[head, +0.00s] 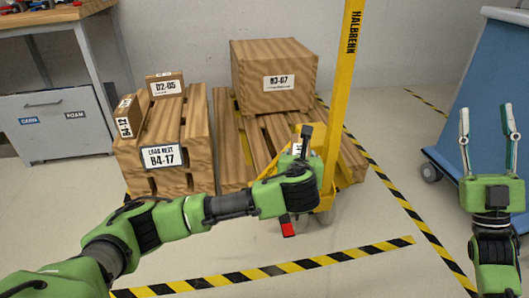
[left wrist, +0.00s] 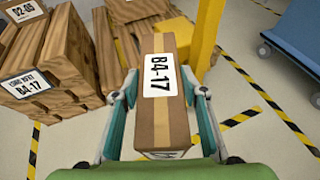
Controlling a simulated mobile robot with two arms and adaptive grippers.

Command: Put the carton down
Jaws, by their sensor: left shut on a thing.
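My left gripper (left wrist: 166,90) is shut on a brown carton (left wrist: 162,115) with a white label reading B4-17, its fingers on either side. In the head view my left gripper (head: 299,152) is in front of the yellow post, and my arm hides most of the carton. The left wooden pallet stack (head: 165,185) bears a label ending in B4-17. On it lie a small carton marked D2-05 (head: 164,85) at the back and another small labelled carton (head: 126,117) at its left edge. My right gripper (head: 487,142) is open and empty at the far right.
A large wooden-looking box (head: 275,98) sits on a second pallet (head: 232,165). A yellow post marked HALBRENN (head: 345,80) rises beside it. A blue covered cart (head: 485,100) stands right, a grey cabinet (head: 58,125) left. The striped floor tape (head: 270,270) borders clear floor.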

